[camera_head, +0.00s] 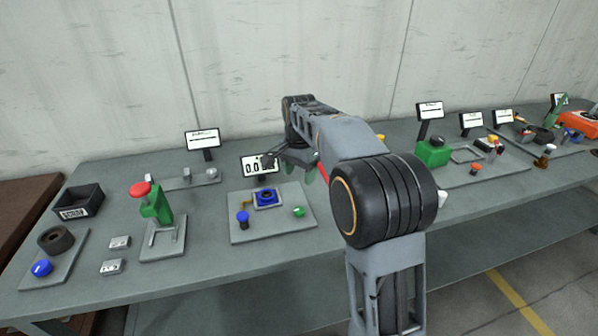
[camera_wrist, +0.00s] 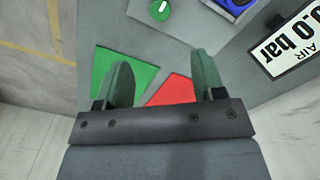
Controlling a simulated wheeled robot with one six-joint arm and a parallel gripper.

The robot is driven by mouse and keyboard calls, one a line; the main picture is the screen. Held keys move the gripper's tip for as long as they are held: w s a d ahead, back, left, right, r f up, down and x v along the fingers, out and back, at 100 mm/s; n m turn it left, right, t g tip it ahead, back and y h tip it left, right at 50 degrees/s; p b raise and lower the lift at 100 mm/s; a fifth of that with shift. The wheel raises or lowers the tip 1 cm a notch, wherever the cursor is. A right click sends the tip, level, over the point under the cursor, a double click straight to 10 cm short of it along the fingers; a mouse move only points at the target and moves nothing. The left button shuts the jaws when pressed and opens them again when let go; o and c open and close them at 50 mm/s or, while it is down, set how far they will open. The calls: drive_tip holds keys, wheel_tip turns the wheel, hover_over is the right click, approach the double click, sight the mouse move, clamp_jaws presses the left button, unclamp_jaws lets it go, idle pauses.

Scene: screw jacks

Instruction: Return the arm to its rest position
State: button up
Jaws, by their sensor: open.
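My gripper (camera_head: 300,173) is above the middle of the grey workbench, to the right of a plate with knobs and close to a small display. Most of it is hidden behind my arm. In the wrist view its two green fingers (camera_wrist: 163,78) are spread apart, with nothing between them. Below them lie a green patch (camera_wrist: 108,68) and a red patch (camera_wrist: 174,91) on the grey top. My arm is stretched out over the bench, with its elbow at the right of the gripper.
The plate (camera_head: 271,230) carries blue and green knobs. The display (camera_head: 260,165) reads 0.0; the wrist view shows "0.0 bar" (camera_wrist: 297,38). A red-topped green press (camera_head: 156,205) and black bin (camera_head: 79,203) stand left. A green box (camera_head: 433,153) and more stations stand right.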

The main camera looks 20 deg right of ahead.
idle(0.4)
drive_tip(key=s+f+n+t, duration=0.1)
drive_tip(key=s+n, duration=0.4)
drive_tip(key=s, duration=0.6)
drive_tip(key=s+f+n+t, duration=0.2)
drive_tip(key=s+n, duration=0.3)
drive_tip(key=s, duration=0.7)
drive_tip(key=shift+f+n+t, duration=0.3)
drive_tip(key=shift+f, duration=0.3)
